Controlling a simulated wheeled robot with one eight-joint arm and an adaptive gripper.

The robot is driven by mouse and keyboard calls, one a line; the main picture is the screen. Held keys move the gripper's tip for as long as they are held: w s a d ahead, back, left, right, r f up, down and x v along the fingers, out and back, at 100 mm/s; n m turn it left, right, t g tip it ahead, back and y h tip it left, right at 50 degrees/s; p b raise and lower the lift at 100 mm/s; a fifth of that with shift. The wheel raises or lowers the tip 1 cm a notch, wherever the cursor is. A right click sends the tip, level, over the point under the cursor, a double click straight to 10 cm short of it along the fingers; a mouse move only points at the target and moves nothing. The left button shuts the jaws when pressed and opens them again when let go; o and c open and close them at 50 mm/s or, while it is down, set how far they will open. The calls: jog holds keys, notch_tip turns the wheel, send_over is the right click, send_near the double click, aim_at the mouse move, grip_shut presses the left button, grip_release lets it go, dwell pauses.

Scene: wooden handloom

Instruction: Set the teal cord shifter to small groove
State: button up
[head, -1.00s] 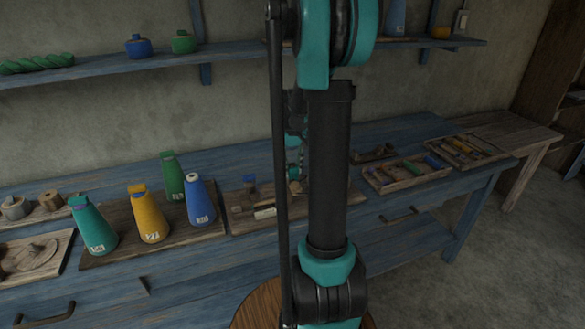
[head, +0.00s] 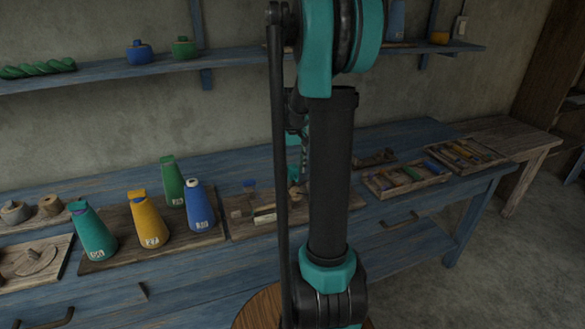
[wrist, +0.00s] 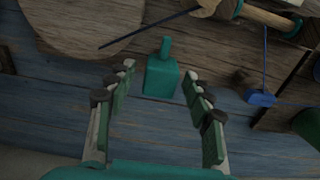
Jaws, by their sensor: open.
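In the wrist view a teal block with an upright tab, likely the teal cord shifter (wrist: 161,77), stands on blue-grey boards. My gripper (wrist: 158,82) is open, with one row of fingers left of the block and one right. The block shows in the gap between the fingertips, with space visible on both sides. I cannot tell its height gap to the fingers. No groove can be made out clearly. In the head view my arm hides the shifter and most of the gripper.
In the wrist view a round wooden disc (wrist: 80,22) lies upper left, and a blue block (wrist: 261,98) with a cord is at right. In the head view teal (head: 93,232), yellow (head: 151,222) and blue (head: 199,208) cones stand left of my arm. A parts tray (head: 408,180) lies right.

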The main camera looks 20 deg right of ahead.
aim_at(293, 167)
notch_tip(293, 167, up, 12)
dwell(0.5)
jog(key=shift+s, duration=0.1)
